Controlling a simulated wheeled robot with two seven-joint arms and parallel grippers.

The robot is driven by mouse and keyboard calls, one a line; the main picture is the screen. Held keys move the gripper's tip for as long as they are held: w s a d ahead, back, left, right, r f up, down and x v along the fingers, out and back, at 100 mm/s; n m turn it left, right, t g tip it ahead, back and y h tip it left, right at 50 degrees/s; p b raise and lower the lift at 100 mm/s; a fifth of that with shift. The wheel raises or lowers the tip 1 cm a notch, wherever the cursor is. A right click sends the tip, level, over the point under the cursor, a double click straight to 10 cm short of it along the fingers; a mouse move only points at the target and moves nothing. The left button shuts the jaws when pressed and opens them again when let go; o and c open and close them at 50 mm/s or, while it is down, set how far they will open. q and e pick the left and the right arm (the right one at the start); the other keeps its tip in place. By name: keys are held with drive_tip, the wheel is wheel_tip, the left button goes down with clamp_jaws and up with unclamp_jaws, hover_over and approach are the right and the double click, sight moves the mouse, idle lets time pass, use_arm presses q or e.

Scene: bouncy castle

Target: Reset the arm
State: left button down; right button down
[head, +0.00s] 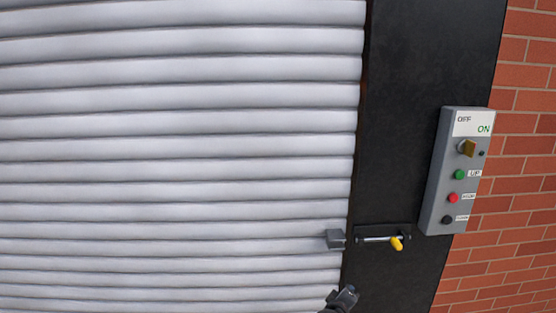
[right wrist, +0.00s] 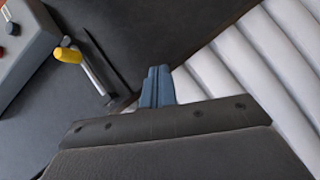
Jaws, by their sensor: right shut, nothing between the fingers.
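My right gripper (head: 343,297) shows at the bottom of the head view, in front of the right edge of the shutter and below the bolt. In the right wrist view its fingers (right wrist: 158,86) are together with nothing between them. They are apart from the bolt (right wrist: 85,65). The bolt (head: 382,239) has a yellow-tipped handle and sits on the black door frame, beside a grey bracket (head: 336,239) on the shutter. My left gripper is not in view.
A white slatted roller shutter (head: 180,150) fills the left of the head view. A grey control box (head: 455,170) with a knob and green, red and black buttons is mounted at the right. A red brick wall (head: 520,190) lies beyond it.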

drive_tip(key=s+a+f+m+g+y, duration=0.1)
drive_tip(key=s+a+f+g+y, duration=0.15)
drive_tip(key=s+f, duration=0.55)
drive_tip(key=s+a+f+m+g+y, duration=0.1)
drive_tip(key=s+f+m+g+y, duration=0.15)
drive_tip(key=f, duration=0.85)
drive_tip(key=s+a+f+m+g+y, duration=0.1)
drive_tip(key=s+a+f+g+y, duration=0.15)
drive_tip(key=s+f, duration=0.55)
drive_tip(key=s+f+g, duration=0.1)
drive_tip(key=s+f, duration=0.4)
drive_tip(key=s, duration=0.4)
drive_tip(key=s+f+g, duration=0.1)
drive_tip(key=s+f, duration=0.5)
drive_tip(key=s, duration=0.4)
drive_tip(key=s+f+g+y, duration=0.1)
drive_tip(key=s+f+g, duration=0.1)
drive_tip(key=s+f, duration=0.4)
drive_tip(key=s+d, duration=0.1)
drive_tip(key=s, duration=0.3)
drive_tip(key=shift+f+m, duration=0.2)
drive_tip(key=shift+m, duration=0.15)
drive_tip(key=shift+w, duration=0.1)
